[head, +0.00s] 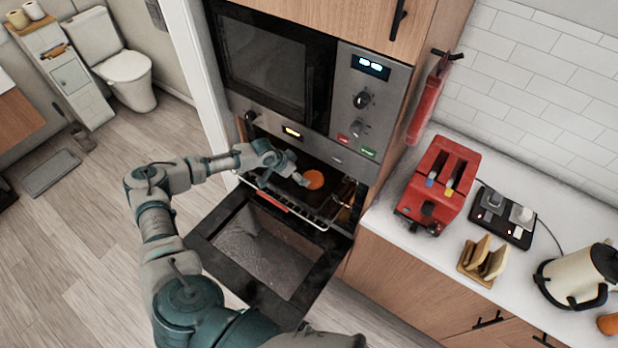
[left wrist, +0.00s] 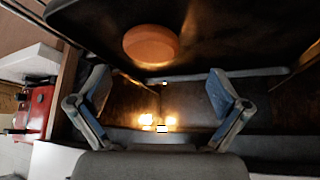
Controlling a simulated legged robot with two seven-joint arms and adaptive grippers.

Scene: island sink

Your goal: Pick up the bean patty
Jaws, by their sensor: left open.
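The bean patty is an orange-brown disc (head: 314,180) on a dark tray (head: 292,190) inside the open oven. It also shows in the left wrist view (left wrist: 151,46), near the edge of the dark tray (left wrist: 225,45). My left gripper (head: 302,182) reaches into the oven just left of the patty in the head view. In the left wrist view its two fingers (left wrist: 162,92) are spread wide with nothing between them, and the patty lies beyond the fingertips, apart from them. My right gripper is not in view.
The oven door (head: 210,230) hangs open below the cavity, with a wire rack (head: 318,221) at the opening. A microwave is above. On the counter to the right are a red toaster (head: 438,185), a toast rack (head: 483,262) and a kettle (head: 572,278).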

